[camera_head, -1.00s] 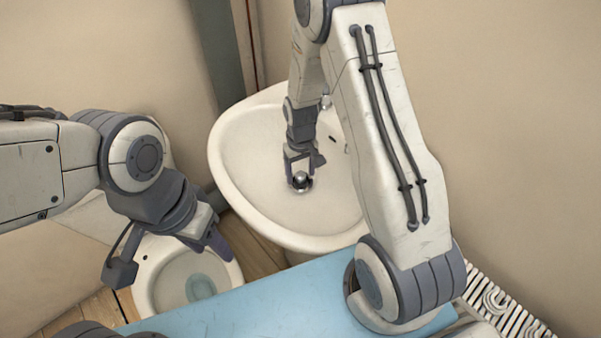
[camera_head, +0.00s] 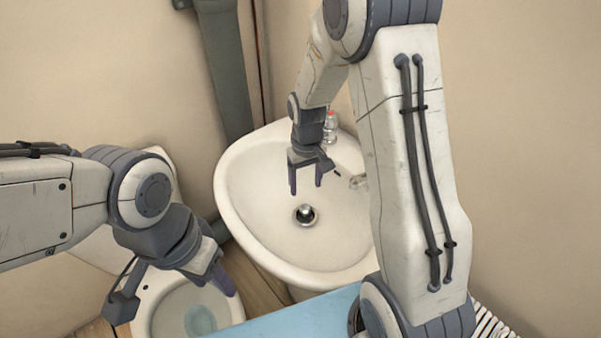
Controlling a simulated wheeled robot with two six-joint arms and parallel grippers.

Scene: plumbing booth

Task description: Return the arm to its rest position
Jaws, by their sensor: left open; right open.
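My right arm comes down from the upper right, and its gripper (camera_head: 306,188) hangs over the white sink (camera_head: 245,190). The gripper is open and empty, with its fingers pointing down above and behind the drain. A round metal piece (camera_head: 305,214) sits at the drain in the bowl, apart from the fingertips. My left gripper (camera_head: 178,300) is open and empty above the toilet, its fingers spread and pointing down.
The toilet (camera_head: 145,318) stands at the lower left. A blue surface (camera_head: 300,318) lies at the bottom in front of the sink. A grey pipe (camera_head: 223,70) runs down the wall.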

